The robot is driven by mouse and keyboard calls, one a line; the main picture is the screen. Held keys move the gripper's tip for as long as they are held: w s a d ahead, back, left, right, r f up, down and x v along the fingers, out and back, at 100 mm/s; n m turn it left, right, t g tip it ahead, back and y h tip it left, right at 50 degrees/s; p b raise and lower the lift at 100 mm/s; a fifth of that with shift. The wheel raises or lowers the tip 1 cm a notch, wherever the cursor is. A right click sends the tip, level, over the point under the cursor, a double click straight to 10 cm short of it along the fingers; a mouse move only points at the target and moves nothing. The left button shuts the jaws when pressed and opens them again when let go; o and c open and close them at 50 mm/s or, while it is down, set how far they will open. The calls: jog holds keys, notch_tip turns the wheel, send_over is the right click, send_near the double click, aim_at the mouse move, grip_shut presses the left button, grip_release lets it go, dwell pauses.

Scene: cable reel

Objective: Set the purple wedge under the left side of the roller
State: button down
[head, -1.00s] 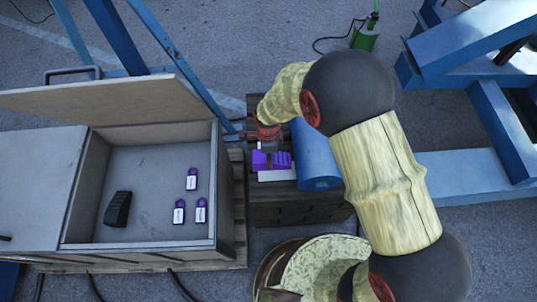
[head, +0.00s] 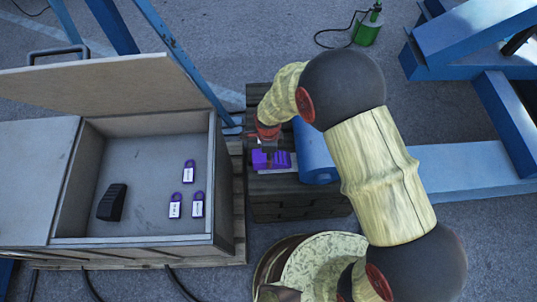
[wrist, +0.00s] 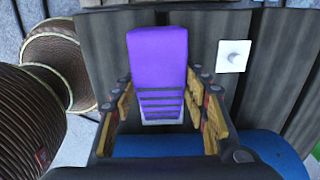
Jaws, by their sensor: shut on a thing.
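The purple wedge (head: 270,160) is at the left of the blue roller (head: 315,155), over the dark slatted stand (head: 290,208). My gripper (head: 267,143) is shut on it. In the wrist view the wedge (wrist: 158,60) lies between the fingers (wrist: 163,118), its ridged end pointing toward the blue roller (wrist: 190,148) at the bottom edge. I cannot tell whether the wedge touches the roller or rests fully on the stand. My arm hides part of the roller in the head view.
An open-lidded box (head: 228,190) at the left holds a black wedge-like block (head: 112,202) and several purple-and-white padlocks (head: 188,172). A blue steel frame (head: 465,170) stands at right. A green bottle-like object (head: 367,30) is at the back. A white plate (wrist: 234,55) with a knob shows in the wrist view.

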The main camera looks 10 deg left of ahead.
aim_at(278, 157)
jog(key=shift+w+d, duration=0.2)
jog(key=shift+d, duration=0.3)
jog(key=shift+w+d+f+p, duration=0.15)
jog(key=shift+d+p, duration=0.1)
jog(key=shift+d, duration=0.4)
jog(key=shift+w+d+p, duration=0.1)
jog(key=shift+d+p, duration=0.1)
jog(key=shift+d, duration=0.4)
jog(key=c, duration=0.9)
grip_release()
notch_tip(278, 157, up, 12)
